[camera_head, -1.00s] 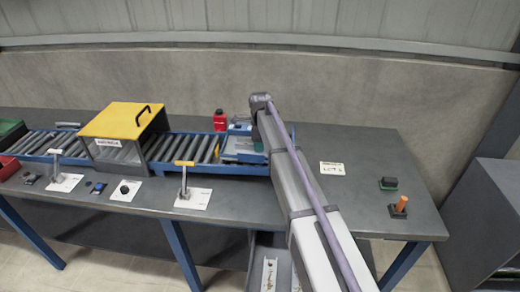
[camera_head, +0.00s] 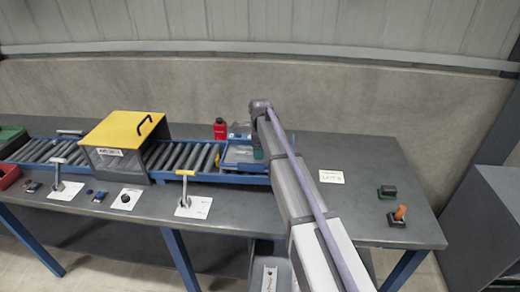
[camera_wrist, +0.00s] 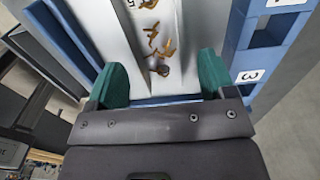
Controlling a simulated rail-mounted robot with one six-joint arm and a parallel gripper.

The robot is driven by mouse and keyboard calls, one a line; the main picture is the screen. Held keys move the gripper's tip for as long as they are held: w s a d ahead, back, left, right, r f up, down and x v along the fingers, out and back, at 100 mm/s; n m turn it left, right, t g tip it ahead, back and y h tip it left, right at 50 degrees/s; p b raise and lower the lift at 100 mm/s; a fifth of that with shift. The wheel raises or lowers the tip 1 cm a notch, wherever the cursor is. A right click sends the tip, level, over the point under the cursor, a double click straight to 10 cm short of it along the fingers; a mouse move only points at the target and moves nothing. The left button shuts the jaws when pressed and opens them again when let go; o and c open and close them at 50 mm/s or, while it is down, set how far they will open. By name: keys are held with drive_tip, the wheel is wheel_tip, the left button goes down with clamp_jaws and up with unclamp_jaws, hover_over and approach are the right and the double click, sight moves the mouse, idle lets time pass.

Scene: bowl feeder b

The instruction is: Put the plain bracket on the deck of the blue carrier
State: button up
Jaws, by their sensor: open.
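My gripper (camera_wrist: 160,88) is open in the wrist view, its two green finger pads apart. Between and beyond the pads is a pale, flat-bottomed channel with several small bronze-brown parts (camera_wrist: 158,45) lying loose and partly overlapping. I cannot tell which of them is the plain bracket. In the head view, my arm reaches over a blue tray-like unit (camera_head: 240,156) at the right end of the roller conveyor; this may be the blue carrier, and my arm hides part of it. The fingertips are mostly hidden there.
Blue framework marked 3 (camera_wrist: 250,76) stands close right of the gripper. Right of the arm, the bench is mostly clear.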

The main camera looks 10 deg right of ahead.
wheel_tip(320, 180, up, 11)
drive_tip(key=p, duration=1)
drive_tip(key=s+n, duration=2.1)
drive_tip(key=s, duration=1.3)
drive_tip(key=shift+s+f+n+b, duration=0.15)
drive_tip(key=shift+s+n+b, duration=0.15)
drive_tip(key=shift+s+b, duration=0.05)
